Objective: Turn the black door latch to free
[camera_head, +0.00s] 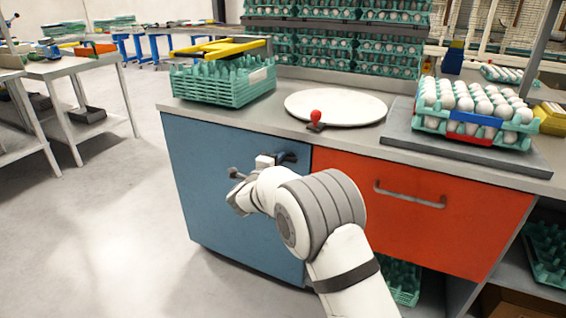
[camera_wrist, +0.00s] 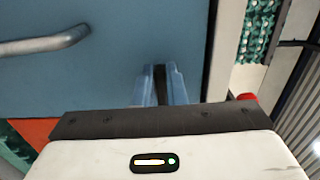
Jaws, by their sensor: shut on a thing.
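The blue door (camera_head: 215,215) is on the left of the counter front and looks closed. The black latch (camera_head: 290,157) shows as a small dark piece at the door's upper right. In the wrist view the black latch (camera_wrist: 160,84) sits between the two fingers of my gripper (camera_wrist: 162,90), which is shut on it. In the head view my gripper (camera_head: 272,161) is up against the door, partly hidden by my wrist. The latch's exact angle is hard to tell.
A grey bar handle (camera_wrist: 45,42) is on the blue door. An orange drawer front (camera_head: 420,215) with a handle adjoins on the right. Above, the counter holds a red knob (camera_head: 315,117), a white round plate (camera_head: 335,106), green trays (camera_head: 222,83) and a tray of eggs (camera_head: 470,132). The floor at left is clear.

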